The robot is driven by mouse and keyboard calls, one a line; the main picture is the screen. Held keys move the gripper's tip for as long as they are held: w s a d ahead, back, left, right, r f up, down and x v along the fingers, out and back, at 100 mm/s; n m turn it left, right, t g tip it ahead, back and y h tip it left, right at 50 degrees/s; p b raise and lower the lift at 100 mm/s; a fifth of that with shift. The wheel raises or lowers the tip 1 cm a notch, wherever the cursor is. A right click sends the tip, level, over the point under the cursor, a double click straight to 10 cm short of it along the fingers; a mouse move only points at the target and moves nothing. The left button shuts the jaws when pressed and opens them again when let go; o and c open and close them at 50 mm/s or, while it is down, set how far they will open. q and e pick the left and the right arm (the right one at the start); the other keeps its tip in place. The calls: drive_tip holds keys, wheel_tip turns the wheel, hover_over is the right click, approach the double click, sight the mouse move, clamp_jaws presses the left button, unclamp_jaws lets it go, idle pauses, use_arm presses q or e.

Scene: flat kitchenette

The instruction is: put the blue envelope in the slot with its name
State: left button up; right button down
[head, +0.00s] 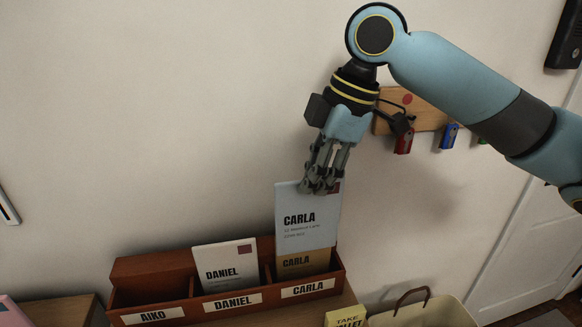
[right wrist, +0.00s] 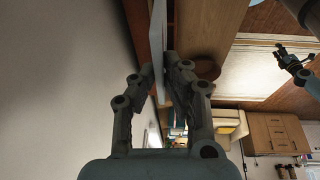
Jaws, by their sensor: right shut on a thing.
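The blue envelope (head: 308,222) reads CARLA and hangs upright in my right gripper (head: 320,188), which is shut on its top edge. The right wrist view also shows the envelope (right wrist: 157,45) edge-on between the fingers (right wrist: 163,98). Its lower edge is above the front wall of the CARLA slot (head: 308,289) and overlaps a brown CARLA envelope (head: 300,264) standing there. The red-brown sorter (head: 188,312) has slots labelled AIKO, DANIEL and CARLA. My left gripper (right wrist: 298,70) appears small in the right wrist view; its jaw state is unclear.
A white DANIEL envelope (head: 226,268) stands in the middle slot; the AIKO slot looks empty. A basket (head: 425,313) with a dark handle and a yellow sign (head: 346,317) are at lower right. A wooden key rack (head: 425,112) hangs on the wall behind my right arm.

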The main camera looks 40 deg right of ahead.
sight(314, 220)
drive_tip(key=shift+d+f+b, duration=0.1)
drive_tip(key=shift+f+b, duration=0.6)
wheel_tip(314, 220, down, 3)
drive_tip(key=b, duration=0.3)
drive_tip(key=shift+f, duration=0.15)
drive_tip(key=shift+f+b, duration=0.35)
drive_tip(key=shift+b, duration=0.2)
wheel_tip(314, 220, down, 3)
drive_tip(key=shift+r+b, duration=0.2)
drive_tip(key=shift+b, duration=0.5)
use_arm(q)
wheel_tip(314, 220, down, 8)
drive_tip(key=s, duration=0.2)
drive_tip(key=shift+s+d+b, duration=0.25)
drive_tip(key=shift+d+b, duration=0.05)
drive_tip(key=shift+b, duration=0.1)
use_arm(e)
drive_tip(key=shift+f, duration=0.8)
drive_tip(key=c, duration=1.3)
unclamp_jaws()
drive_tip(key=shift+c, duration=0.2)
use_arm(q)
drive_tip(key=shift+w, duration=0.15)
drive_tip(key=shift+a, duration=0.1)
use_arm(e)
drive_tip(key=shift+r, duration=0.1)
